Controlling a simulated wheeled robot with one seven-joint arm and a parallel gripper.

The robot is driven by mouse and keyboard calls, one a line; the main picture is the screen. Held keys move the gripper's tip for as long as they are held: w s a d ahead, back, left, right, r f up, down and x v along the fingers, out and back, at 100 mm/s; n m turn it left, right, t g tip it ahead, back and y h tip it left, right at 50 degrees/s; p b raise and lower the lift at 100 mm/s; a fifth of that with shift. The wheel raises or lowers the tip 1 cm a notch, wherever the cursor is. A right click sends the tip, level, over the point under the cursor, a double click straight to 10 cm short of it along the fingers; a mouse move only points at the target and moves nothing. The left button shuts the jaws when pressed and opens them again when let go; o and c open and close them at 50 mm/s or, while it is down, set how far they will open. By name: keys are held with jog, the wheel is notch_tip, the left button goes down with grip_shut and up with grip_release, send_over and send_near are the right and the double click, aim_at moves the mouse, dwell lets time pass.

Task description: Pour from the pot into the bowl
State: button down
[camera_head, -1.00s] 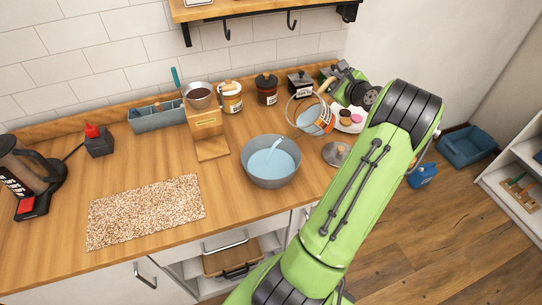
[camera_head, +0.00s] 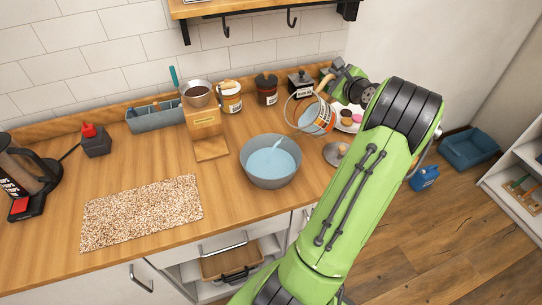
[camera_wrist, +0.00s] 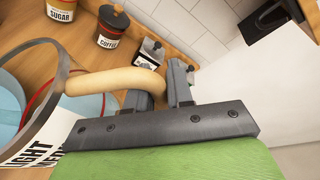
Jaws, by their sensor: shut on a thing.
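The clear pot (camera_head: 309,117) has blue liquid inside and an orange band. It is tilted to the left, up and to the right of the bowl. My gripper (camera_head: 335,84) is shut on its tan handle. The wrist view shows the pot (camera_wrist: 40,115) at the left and the handle running between the fingers of my gripper (camera_wrist: 158,88). The grey bowl (camera_head: 270,179) stands on the counter with light blue liquid in it. A pale streak slants across its inside at the upper right. I cannot tell whether it reaches the pot.
A wooden stand with a metal cup (camera_head: 197,94), a white jar (camera_head: 229,98) and a coffee jar (camera_head: 266,90) stand behind the bowl. A round lid (camera_head: 335,153) lies right of it. A speckled mat (camera_head: 140,212) lies at front left, with bare counter around it.

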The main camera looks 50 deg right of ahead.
jog(key=shift+w+a+r+b, duration=0.1)
jog(key=shift+a+r+b, duration=0.35)
jog(key=shift+b, duration=0.25)
jog(key=shift+w+a+r+n, duration=0.1)
jog(key=shift+a+r+n, duration=0.1)
jog(key=shift+n, duration=0.1)
jog(key=shift+r+b, duration=0.1)
jog(key=shift+b, duration=0.25)
jog(key=shift+w+a+r+n+h+b, duration=0.2)
jog(key=shift+a+r+n+h+b, duration=0.25)
jog(key=shift+a+r+b, duration=0.55)
jog(key=s+d+f+m+y, duration=0.1)
jog(key=d+f+m, duration=0.1)
jog(key=d+f, duration=0.2)
jog(key=s+d+f+m+y+p, duration=0.1)
jog(key=d+f+m+y, duration=0.1)
jog(key=d+f, duration=0.3)
jog(key=s+d+f+m+y+p, duration=0.1)
jog(key=d+f+m+y, duration=0.1)
jog(key=d+f, duration=0.3)
jog(key=shift+s+f+m, duration=0.15)
jog(key=shift+f+m, duration=0.3)
jog(key=shift+f, duration=0.55)
jog(key=shift+s+f+m, duration=0.15)
jog(key=shift+f+m, duration=0.25)
jog(key=shift+f, duration=0.6)
